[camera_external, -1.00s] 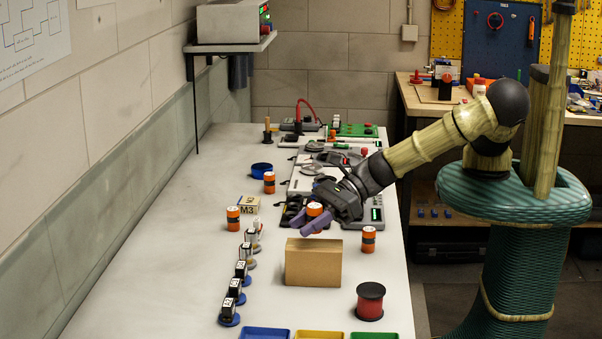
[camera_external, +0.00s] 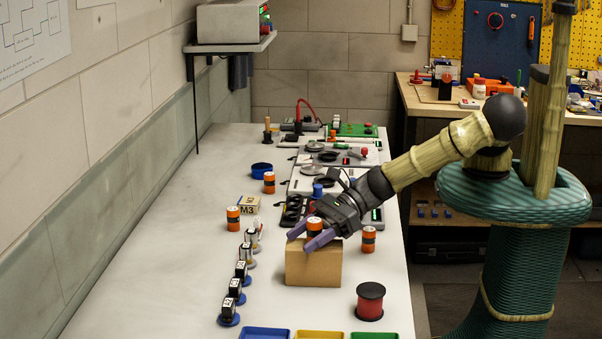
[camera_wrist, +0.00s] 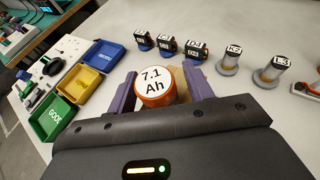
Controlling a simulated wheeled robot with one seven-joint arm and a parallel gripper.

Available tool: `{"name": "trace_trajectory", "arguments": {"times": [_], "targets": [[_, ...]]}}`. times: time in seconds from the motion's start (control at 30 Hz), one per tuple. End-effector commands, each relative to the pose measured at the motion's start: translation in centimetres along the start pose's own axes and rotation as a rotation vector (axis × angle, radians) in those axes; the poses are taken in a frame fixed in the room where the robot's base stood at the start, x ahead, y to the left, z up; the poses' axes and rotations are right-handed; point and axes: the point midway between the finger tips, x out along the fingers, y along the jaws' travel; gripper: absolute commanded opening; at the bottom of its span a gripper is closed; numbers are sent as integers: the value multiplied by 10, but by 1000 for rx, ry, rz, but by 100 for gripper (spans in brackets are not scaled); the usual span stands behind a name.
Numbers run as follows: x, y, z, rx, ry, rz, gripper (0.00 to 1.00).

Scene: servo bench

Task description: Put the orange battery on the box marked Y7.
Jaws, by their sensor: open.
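An orange battery (camera_external: 314,226) with a white top marked "7.1 Ah" is upright between my fingers; it also shows in the wrist view (camera_wrist: 154,88). My gripper (camera_external: 307,238) is open around it, a finger on each side. The battery is at the top of a plain brown box (camera_external: 313,268), and its base appears to rest there, though the fingers partly hide the contact. No Y7 mark shows on the box's visible face. Other orange batteries stand on the bench: one at right (camera_external: 368,240), one at left (camera_external: 233,218) and one farther back (camera_external: 269,183).
A small box marked M3 (camera_external: 249,205) stands behind the left battery. Several labelled servos (camera_external: 240,270) line the left. A red and black spool (camera_external: 370,301) stands front right. Blue (camera_external: 265,334), yellow (camera_external: 318,335) and green (camera_external: 374,336) trays are at the front. The far left bench is clear.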

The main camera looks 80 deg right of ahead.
Motion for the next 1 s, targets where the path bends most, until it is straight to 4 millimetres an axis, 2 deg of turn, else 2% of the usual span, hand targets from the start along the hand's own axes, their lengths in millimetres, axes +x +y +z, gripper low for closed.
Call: {"name": "trace_trajectory", "arguments": {"times": [0.13,0.27,0.7,0.8,1.0], "targets": [[-4,0,2,0,0,0,51],[-19,0,2,0,0,-1,51],[-100,1,2,2,0,1,51],[-113,0,2,1,0,0,51],[-122,0,2,0,0,0,51]]}}
